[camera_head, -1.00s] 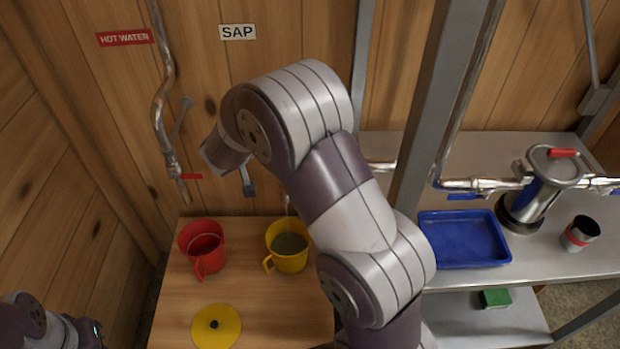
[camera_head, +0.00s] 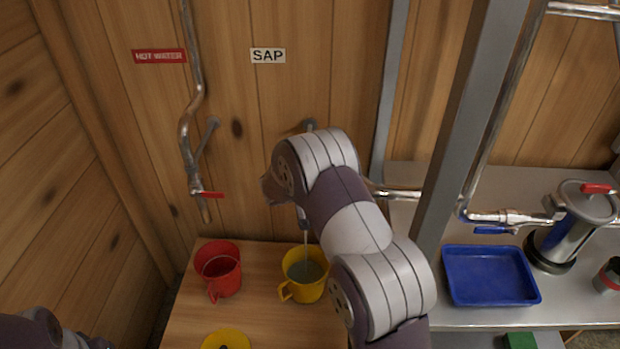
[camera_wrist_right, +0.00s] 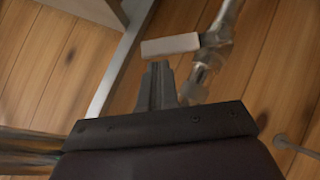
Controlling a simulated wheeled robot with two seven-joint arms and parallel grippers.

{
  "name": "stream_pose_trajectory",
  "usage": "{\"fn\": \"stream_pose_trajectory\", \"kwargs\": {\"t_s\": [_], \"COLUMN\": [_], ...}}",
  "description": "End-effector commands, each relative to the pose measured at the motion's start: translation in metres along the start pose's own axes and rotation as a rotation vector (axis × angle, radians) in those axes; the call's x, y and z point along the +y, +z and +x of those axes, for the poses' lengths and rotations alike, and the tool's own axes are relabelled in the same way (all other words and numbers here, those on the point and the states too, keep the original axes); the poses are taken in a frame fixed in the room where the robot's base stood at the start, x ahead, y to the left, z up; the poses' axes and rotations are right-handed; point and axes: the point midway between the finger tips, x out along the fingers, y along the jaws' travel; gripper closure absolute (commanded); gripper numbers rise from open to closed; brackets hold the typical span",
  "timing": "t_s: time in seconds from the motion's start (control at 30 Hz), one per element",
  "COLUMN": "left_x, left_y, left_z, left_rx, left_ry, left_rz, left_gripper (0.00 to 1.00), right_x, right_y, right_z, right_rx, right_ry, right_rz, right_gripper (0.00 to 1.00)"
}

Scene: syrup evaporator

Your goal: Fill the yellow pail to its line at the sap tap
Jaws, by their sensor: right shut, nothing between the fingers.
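The yellow pail (camera_head: 305,290) stands upright on the wooden counter below the SAP sign (camera_head: 268,56). A thin stream (camera_head: 306,238) falls into it from the sap tap, and greyish liquid (camera_head: 304,271) lies inside. I cannot make out its fill line. My right arm covers part of the sap tap and hides my right gripper in the head view. In the right wrist view my right gripper (camera_wrist_right: 157,84) is shut and empty, close to a pale lever block (camera_wrist_right: 170,44) on a metal pipe (camera_wrist_right: 216,42). I cannot tell whether they touch. My left gripper is out of view.
A red pail (camera_head: 220,275) stands left of the yellow one, below the hot water pipe (camera_head: 190,140) and its red handle. A yellow lid (camera_head: 226,341) lies in front. A grey post (camera_head: 465,130) and blue tray (camera_head: 490,276) are to the right.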

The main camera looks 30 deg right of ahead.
Motion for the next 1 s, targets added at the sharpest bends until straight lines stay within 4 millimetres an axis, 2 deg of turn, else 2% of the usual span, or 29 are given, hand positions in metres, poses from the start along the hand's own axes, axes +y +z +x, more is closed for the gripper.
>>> {"fn": "stream_pose_trajectory", "kwargs": {"t_s": [1.0], "left_x": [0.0], "left_y": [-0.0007], "left_z": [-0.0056], "left_rx": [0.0], "left_ry": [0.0], "left_rz": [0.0], "left_gripper": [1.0], "right_x": [0.0051], "right_y": [0.0091], "right_z": [0.009], "right_rx": [0.001], "right_ry": [-0.078], "right_rz": [0.078], "right_gripper": [1.0]}}
